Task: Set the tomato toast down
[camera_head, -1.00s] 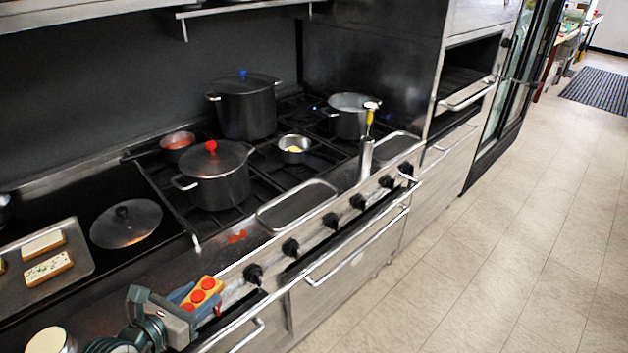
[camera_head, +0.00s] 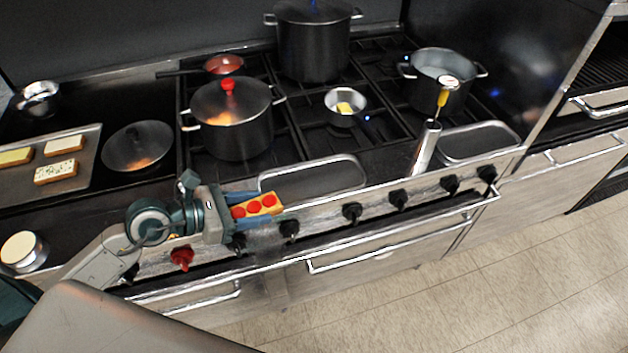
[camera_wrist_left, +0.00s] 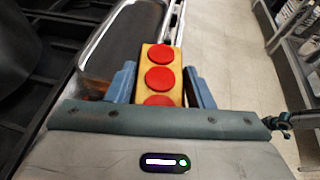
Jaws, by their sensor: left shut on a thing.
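The tomato toast (camera_head: 262,205) is a slice of bread with three red tomato rounds on top. My left gripper (camera_head: 255,204) is shut on it, a finger on each of its long sides, and holds it in front of the stove's front edge, above the knobs. In the left wrist view the toast (camera_wrist_left: 160,72) sticks out level between the blue fingers (camera_wrist_left: 160,88), tomato side up.
An empty oblong tray (camera_head: 312,178) lies just behind the toast; another tray (camera_head: 480,141) is farther right. A baking tray (camera_head: 98,180) with several toasts is at left.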

